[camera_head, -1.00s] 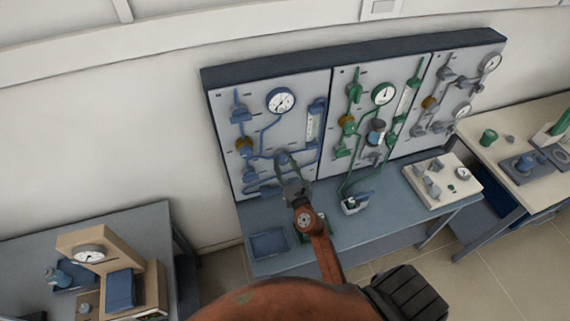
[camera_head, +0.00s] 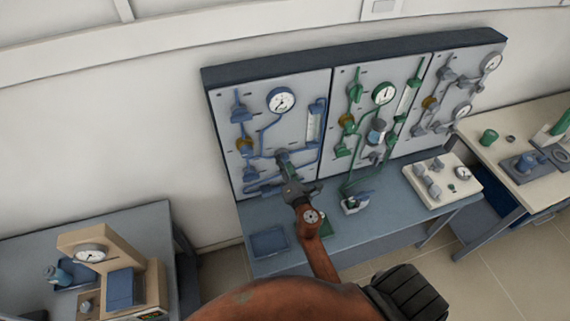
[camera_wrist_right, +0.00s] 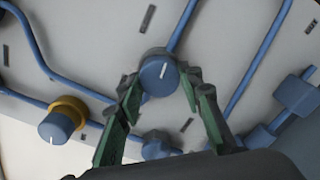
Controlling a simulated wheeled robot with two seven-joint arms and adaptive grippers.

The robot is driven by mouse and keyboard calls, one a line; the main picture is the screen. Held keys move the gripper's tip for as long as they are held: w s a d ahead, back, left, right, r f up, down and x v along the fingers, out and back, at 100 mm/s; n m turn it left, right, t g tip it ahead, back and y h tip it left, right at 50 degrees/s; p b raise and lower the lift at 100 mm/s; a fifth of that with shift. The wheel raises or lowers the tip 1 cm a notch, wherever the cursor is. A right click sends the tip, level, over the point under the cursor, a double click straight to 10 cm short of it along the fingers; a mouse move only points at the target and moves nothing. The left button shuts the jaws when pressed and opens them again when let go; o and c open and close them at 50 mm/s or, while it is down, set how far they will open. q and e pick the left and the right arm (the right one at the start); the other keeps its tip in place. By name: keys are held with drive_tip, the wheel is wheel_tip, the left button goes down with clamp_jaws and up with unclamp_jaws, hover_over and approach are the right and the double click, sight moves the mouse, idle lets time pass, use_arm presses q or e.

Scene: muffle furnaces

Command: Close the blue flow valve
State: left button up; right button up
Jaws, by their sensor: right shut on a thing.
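The blue flow valve knob (camera_wrist_right: 157,75), round with a white line on its face, sits between the green-padded fingers of my right gripper (camera_wrist_right: 168,88) in the wrist view. The white line points up, leaning slightly right. The fingers are shut on the knob's sides. In the head view, my right gripper (camera_head: 283,160) reaches the lower middle of the left panel (camera_head: 225,112) and hides most of the knob. My left gripper is not in view.
A second blue knob with a yellow collar (camera_wrist_right: 62,120) is left of the held knob, among blue pipes. A blue-framed gauge (camera_head: 281,101) is above. Green-piped and grey-piped panels stand to the right. A blue tray (camera_head: 269,243) lies on the bench below.

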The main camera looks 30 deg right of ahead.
drive_tip(key=shift+m, duration=0.6)
drive_tip(key=o, duration=1.1)
drive_tip(key=shift+r, duration=0.1)
